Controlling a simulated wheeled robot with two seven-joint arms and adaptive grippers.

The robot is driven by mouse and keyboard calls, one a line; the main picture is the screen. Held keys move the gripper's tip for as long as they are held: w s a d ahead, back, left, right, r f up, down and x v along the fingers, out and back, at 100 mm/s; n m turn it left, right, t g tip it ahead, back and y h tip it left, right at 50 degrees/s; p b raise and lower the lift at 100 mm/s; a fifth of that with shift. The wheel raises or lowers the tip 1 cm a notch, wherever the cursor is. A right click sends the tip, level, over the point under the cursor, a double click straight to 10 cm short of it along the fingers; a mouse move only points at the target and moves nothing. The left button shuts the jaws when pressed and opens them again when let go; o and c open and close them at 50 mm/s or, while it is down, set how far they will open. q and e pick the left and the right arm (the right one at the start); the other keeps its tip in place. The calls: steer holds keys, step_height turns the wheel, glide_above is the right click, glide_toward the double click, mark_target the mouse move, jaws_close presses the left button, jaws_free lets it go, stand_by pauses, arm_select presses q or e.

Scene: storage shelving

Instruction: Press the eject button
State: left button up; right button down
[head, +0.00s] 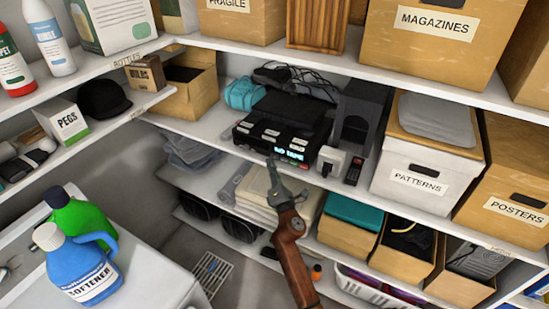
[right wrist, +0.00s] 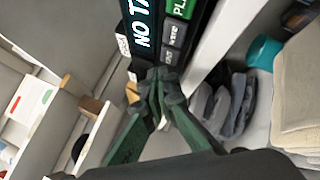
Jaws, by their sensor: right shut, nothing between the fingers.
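A black tape player (head: 257,138) stands on the middle shelf, its lit display (head: 291,154) reading "NO TAPE". In the right wrist view the display (right wrist: 141,32) is turned sideways, beside a green play button (right wrist: 181,8) and smaller grey buttons (right wrist: 171,46). Their small labels are hard to read, so I cannot tell which is eject. My right gripper (head: 271,164) is shut and empty, just in front of the player's lower front. In the right wrist view its fingertips (right wrist: 157,78) are close to the end of the button row; I cannot tell whether they touch. My left gripper is out of view.
A white plug-like box (head: 330,161) and a small dark remote (head: 354,170) are right of the player. A tall grey holder (head: 358,118) stands behind them. Folded towels (head: 262,196) lie on the shelf below. A white patterns box (head: 425,172) stands further right.

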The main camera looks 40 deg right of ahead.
steer(key=shift+d, duration=0.15)
stand_by(0.7)
steer(key=shift+w+d, duration=0.2)
steer(key=shift+d, duration=0.05)
steer(key=shift+w+d, duration=0.15)
steer(key=shift+d, duration=0.15)
stand_by(0.9)
steer(key=shift+a, duration=0.1)
steer(key=shift+s+a, duration=0.35)
steer(key=shift+a, duration=0.25)
steer(key=a, duration=0.1)
steer(key=s+a, duration=0.1)
steer(key=a, duration=0.1)
steer(key=s+a, duration=0.1)
steer(key=shift+s+a, duration=0.15)
steer(key=shift+a, duration=0.1)
stand_by(0.4)
stand_by(0.6)
